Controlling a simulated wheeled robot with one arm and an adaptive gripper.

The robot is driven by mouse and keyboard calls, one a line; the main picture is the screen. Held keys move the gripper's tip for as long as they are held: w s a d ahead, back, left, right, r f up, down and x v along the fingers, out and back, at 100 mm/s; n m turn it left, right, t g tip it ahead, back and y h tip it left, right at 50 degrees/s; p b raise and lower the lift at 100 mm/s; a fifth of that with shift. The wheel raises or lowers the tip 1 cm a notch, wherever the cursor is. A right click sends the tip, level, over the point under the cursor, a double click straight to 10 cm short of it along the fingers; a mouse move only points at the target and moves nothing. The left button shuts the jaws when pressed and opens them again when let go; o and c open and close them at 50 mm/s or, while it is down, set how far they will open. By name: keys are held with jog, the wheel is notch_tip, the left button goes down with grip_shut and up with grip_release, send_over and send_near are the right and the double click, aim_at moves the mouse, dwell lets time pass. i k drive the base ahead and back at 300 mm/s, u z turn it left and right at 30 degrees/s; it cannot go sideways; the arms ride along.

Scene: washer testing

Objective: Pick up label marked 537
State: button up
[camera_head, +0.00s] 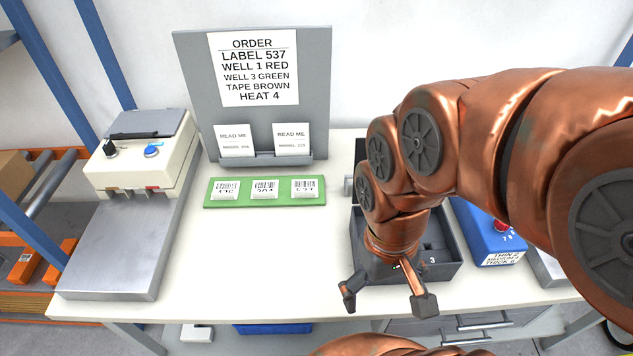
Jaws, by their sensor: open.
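Three small white labels with barcodes stand in a row on a green holder (234,200). The right label (305,188) carries a number that looks like 537, but its lower part is hard to read. The middle label (264,189) and the left label (225,190) carry other numbers, also partly cut off. My gripper (387,298) is open with its fingers spread and nothing visible between them. It is to the right of and nearer than the green holder, in front of a dark grey tray (445,271), partly covering it.
A grey board (189,70) behind the labels bears an order sheet (254,68) reading label 537 and two READ ME cards. A beige machine with a grey plate (121,252) stands left; a blue box (478,235) stands right. The white table (240,265) is clear before the holder.

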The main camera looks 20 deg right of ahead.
aim_at(307, 188)
jog(key=u, duration=2.55)
jog(key=i, duration=2)
jog(key=z, duration=3.35)
